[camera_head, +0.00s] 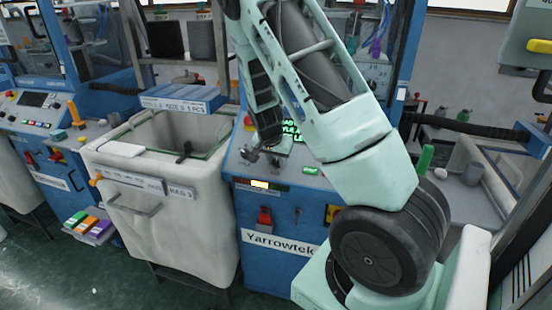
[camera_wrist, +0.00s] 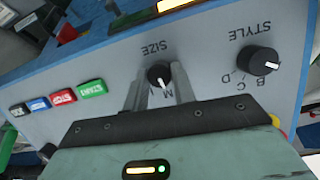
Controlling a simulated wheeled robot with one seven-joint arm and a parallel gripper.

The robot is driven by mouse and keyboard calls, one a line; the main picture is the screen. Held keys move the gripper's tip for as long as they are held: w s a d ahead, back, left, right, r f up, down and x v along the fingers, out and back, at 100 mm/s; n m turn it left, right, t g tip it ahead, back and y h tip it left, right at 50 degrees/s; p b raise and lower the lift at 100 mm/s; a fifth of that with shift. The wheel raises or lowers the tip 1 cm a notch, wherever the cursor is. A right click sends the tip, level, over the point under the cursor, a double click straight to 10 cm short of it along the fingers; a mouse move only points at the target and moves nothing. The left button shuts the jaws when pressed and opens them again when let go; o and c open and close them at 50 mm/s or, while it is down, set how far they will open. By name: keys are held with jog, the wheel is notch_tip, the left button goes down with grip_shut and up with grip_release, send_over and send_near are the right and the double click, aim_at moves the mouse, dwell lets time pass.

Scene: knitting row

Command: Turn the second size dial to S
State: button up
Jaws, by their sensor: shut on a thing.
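The size dial (camera_wrist: 159,75) is a small black knob with a white pointer under the word SIZE on a light grey panel. The lettering appears upside down in the wrist view. My gripper (camera_wrist: 160,80) is shut on this dial, one finger on each side. The white pointer slants down and slightly right in the picture, toward a letter that looks like M. The fingers hide some of the letters around the dial. In the head view my gripper (camera_head: 266,147) is at the sloped panel of the blue Yarrowtek machine (camera_head: 280,228), and the dial cannot be made out there.
A black STYLE dial (camera_wrist: 264,61), lettered B, C and D, is close to the right. Black, blue, red and green buttons (camera_wrist: 62,96) line the panel's left. A pale bin (camera_head: 175,215) stands left of the machine. My arm hides much of the machine's right side.

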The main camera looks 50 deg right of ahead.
jog(key=n+p, duration=0.1)
jog(key=n, duration=0.2)
jog(key=shift+r+g+h, duration=0.1)
jog(key=shift+g+h, duration=0.2)
jog(key=shift+g, duration=0.1)
jog(key=shift+w+a+n+g+h+p, duration=0.1)
jog(key=shift+n+g+h+p, duration=0.35)
jog(key=shift+n, duration=1.25)
jog(key=o, duration=1)
jog(key=v, duration=1.7)
jog(key=shift+r+b, duration=0.15)
jog(key=shift+b, duration=0.25)
